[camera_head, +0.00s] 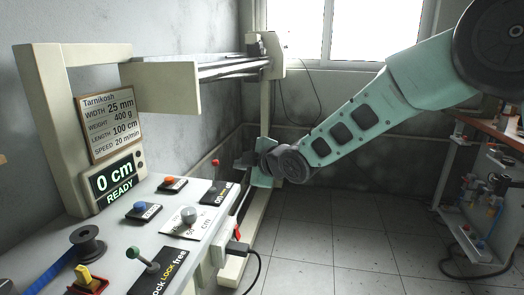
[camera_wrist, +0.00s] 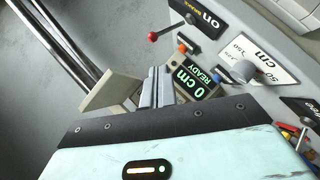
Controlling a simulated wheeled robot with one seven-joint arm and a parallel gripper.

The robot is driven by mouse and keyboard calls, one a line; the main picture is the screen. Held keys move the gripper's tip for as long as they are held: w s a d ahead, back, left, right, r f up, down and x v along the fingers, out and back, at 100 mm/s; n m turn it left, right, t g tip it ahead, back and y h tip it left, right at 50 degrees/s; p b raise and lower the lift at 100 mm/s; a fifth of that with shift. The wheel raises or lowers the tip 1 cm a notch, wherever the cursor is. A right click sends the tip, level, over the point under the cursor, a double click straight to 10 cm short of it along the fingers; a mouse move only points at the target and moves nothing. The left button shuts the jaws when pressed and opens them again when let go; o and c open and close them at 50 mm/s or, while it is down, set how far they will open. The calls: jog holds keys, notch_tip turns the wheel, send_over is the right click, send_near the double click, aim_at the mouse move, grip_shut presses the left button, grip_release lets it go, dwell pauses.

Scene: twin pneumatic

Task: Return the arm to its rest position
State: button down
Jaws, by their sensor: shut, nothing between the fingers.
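My arm (camera_head: 345,125), pale green with dark joints, reaches from the upper right of the head view down to the left. Its end hangs just right of the control panel (camera_head: 118,232). My gripper (camera_head: 243,164) is small and partly blurred into the machine behind it there. In the wrist view, my gripper (camera_wrist: 158,72) shows two grey fingers close together, shut with nothing held. Beyond them lie the display (camera_wrist: 191,83) reading "0 cm READY" and a red-knobbed lever (camera_wrist: 152,37).
The panel carries an orange button (camera_head: 170,180), a blue button (camera_head: 139,206), a grey dial (camera_head: 188,214) and a green-knobbed lever (camera_head: 140,257). A beige machine arm (camera_head: 160,85) with rails stands behind. A shelf unit (camera_head: 478,205) stands at right. The tiled floor (camera_head: 340,240) between is clear.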

jog(key=s+d+m+g+h+p, duration=0.1)
jog(key=s+d+m+g+h, duration=0.2)
jog(key=s+d, duration=0.5)
jog(key=s+d+m+g+h+p, duration=0.1)
jog(key=s+d+m+g+h, duration=0.2)
jog(key=s, duration=1.5)
jog(key=s+d+m+g+h+p, duration=0.2)
jog(key=s+d+m, duration=0.6)
jog(key=s+d, duration=0.5)
jog(key=shift+s+d+g+h, duration=0.4)
jog(key=shift+d+g+h, duration=0.1)
jog(key=shift+d+h, duration=0.25)
